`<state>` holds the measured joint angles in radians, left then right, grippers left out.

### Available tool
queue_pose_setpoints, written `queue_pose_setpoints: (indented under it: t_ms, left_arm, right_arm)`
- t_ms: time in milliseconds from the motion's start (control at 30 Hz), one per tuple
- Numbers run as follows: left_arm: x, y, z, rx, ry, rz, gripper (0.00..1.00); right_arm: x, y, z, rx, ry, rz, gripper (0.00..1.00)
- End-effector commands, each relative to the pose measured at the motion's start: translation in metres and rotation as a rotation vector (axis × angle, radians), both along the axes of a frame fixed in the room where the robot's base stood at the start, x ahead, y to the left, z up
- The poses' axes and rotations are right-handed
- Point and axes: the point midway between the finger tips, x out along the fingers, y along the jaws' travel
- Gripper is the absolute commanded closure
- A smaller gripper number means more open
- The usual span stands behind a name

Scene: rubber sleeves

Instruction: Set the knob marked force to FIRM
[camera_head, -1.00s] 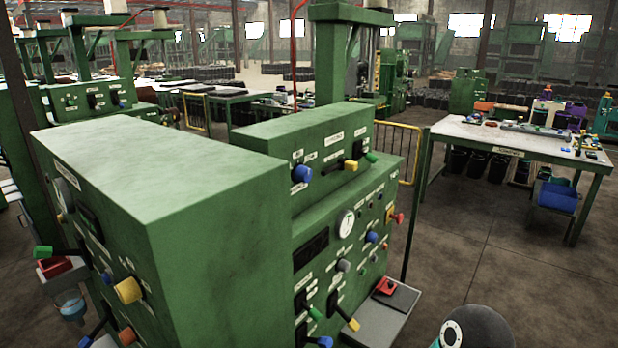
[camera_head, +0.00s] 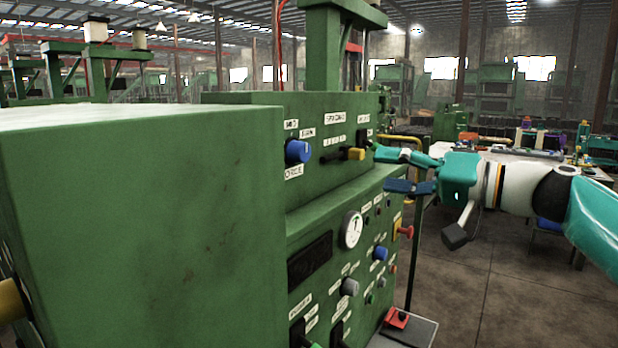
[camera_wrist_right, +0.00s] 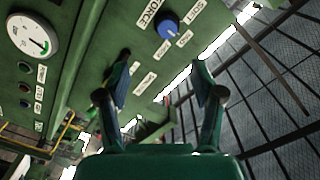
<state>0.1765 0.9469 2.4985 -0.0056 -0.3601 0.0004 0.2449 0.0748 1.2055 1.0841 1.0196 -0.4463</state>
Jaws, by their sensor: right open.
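The blue force knob (camera_head: 298,151) is on the front of the upper green console (camera_head: 245,150). Small white labels surround it. In the right wrist view the blue knob (camera_wrist_right: 167,26) shows near the top, beside a label reading FORCE. A pale pointer line is visible on it, but I cannot tell which setting it marks. My right gripper (camera_head: 386,169) is to the right of the knob, in front of the panel and apart from the knob. Its two fingers are spread and empty; the wrist view shows them too (camera_wrist_right: 163,82). My left gripper is not in view.
A gauge (camera_head: 352,230), a blue knob (camera_head: 380,253) and a red knob (camera_head: 405,232) stick out below on the lower panel. A worktable (camera_head: 595,172) stands behind; open floor lies at right.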

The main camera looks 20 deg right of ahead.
Motion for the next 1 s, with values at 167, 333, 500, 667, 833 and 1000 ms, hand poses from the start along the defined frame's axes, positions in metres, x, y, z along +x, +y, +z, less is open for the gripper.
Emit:
queue_pose_setpoints:
  t_ms: [167, 333, 500, 667, 833, 1000]
  left_arm:
    - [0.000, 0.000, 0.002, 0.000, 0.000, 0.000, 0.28]
    - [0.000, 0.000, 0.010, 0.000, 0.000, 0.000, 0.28]
    - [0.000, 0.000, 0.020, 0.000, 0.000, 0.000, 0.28]
    - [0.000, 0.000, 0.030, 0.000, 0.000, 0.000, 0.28]
    - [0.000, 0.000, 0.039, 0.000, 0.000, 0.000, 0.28]
    - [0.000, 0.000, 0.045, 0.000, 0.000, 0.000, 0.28]
  right_arm:
    - [-0.002, 0.003, 0.012, -0.001, -0.029, 0.003, 0.33]
    - [0.017, 0.016, 0.012, 0.001, -0.025, -0.004, 0.33]
    - [0.046, 0.038, 0.012, -0.001, -0.023, -0.006, 0.33]
    - [0.073, 0.059, 0.012, -0.002, -0.024, -0.009, 0.33]
    - [0.098, 0.077, 0.012, -0.001, -0.024, -0.011, 0.33]
    - [0.114, 0.089, 0.011, 0.000, -0.024, -0.013, 0.33]
